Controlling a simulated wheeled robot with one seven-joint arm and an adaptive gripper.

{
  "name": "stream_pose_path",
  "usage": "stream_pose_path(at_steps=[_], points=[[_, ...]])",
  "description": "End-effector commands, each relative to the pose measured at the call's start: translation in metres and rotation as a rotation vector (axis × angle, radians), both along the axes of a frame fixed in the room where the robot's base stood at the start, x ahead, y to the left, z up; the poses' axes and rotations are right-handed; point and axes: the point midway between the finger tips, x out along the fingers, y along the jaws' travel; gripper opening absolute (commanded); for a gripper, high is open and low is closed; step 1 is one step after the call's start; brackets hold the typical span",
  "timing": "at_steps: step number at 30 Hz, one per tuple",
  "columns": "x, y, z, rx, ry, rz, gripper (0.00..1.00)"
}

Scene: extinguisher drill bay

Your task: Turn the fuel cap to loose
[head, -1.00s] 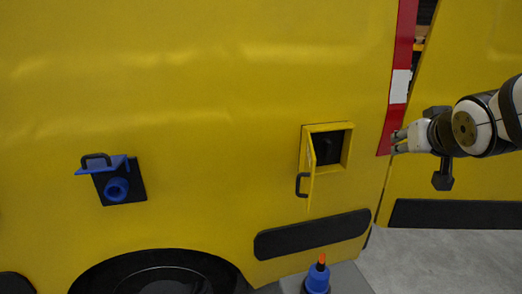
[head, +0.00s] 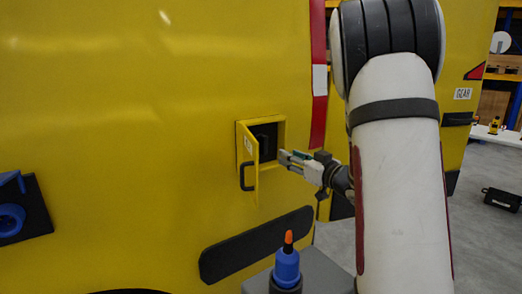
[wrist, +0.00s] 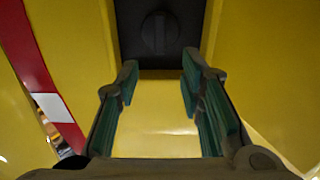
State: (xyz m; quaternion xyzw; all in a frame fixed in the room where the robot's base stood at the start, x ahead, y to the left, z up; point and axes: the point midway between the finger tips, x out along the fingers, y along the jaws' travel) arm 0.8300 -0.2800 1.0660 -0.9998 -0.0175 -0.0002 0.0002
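The fuel cap (wrist: 160,32) is a dark round knob with a raised upright grip bar, set on a dark plate inside a recess. In the head view the fuel cap (head: 265,137) shows dimly inside the yellow-framed recess. The recess's small yellow door (head: 247,160) with a black handle stands open on the left side. My gripper (wrist: 159,72) is open and empty, its green-padded fingers pointing at the recess with the cap between and beyond the tips. In the head view my gripper (head: 283,159) is just right of the recess, apart from the cap.
A blue round fitting (head: 10,220) on a black plate is at the far left. A blue bottle with an orange tip (head: 287,262) stands below the recess. A black bumper strip (head: 255,245) runs under it. A black case (head: 501,199) lies on the floor at right.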

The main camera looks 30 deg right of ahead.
Motion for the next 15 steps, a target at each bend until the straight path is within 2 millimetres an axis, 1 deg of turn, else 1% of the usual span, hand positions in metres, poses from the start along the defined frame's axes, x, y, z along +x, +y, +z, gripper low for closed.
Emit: stream_pose_path(at_steps=[9,15], points=[[0.061,0.004,0.000,-0.002,0.000,0.003,0.35],[0.097,0.005,0.000,-0.002,0.000,0.002,0.35]])
